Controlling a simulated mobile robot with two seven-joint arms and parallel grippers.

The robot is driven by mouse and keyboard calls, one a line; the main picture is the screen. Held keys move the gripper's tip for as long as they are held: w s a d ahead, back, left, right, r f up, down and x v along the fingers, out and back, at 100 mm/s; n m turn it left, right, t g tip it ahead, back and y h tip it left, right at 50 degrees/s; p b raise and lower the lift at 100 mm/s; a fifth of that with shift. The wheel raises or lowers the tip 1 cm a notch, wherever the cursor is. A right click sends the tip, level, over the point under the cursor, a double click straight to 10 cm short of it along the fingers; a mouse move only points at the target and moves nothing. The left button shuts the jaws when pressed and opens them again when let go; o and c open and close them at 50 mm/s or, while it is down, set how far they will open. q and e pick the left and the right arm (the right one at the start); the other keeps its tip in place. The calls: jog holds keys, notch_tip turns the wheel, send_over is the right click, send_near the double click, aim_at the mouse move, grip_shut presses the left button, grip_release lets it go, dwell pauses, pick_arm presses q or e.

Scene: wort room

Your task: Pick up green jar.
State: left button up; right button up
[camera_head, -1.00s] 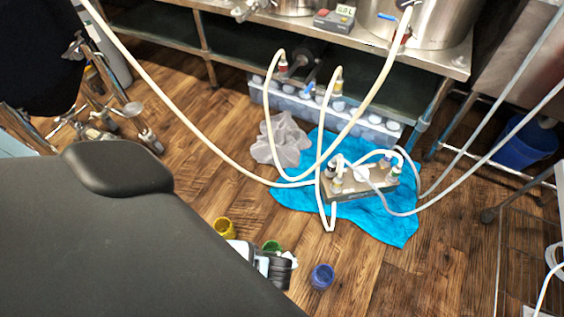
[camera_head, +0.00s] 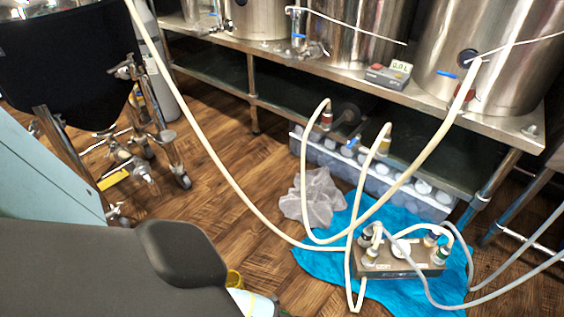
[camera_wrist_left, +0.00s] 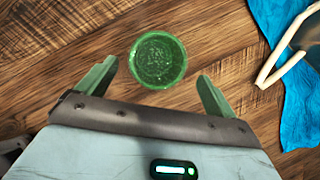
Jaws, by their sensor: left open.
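The green jar (camera_wrist_left: 158,60) stands on the wooden floor in the left wrist view, seen from above as a round green rim with a speckled inside. My left gripper (camera_wrist_left: 157,82) is open, with one finger to each side of the jar and a little short of it. The jar is not held, and I cannot tell the height between it and the fingers. In the head view the jar is hardly visible at the bottom edge, and my own arm hides most of the left gripper. My right gripper is not in view.
A blue cloth (camera_head: 318,267) lies under a pump box (camera_head: 390,268) with hoses. A steel bench (camera_head: 420,100) with kettles stands behind. Bare wooden floor lies left of the cloth.

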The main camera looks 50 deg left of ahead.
pick_arm(q)
jog(key=b+x, duration=0.1)
jog(key=x, duration=0.1)
jog(key=b+x, duration=0.2)
jog(key=shift+s+a+f, duration=0.1)
jog(key=shift+s+f, duration=0.1)
jog(key=shift+f, duration=0.1)
jog(key=shift+w+a+f+b, duration=0.1)
jog(key=shift+a+f+b, duration=0.05)
jog(key=shift+f+b, duration=0.2)
jog(key=shift+r, duration=0.1)
jog(key=c, duration=1.2)
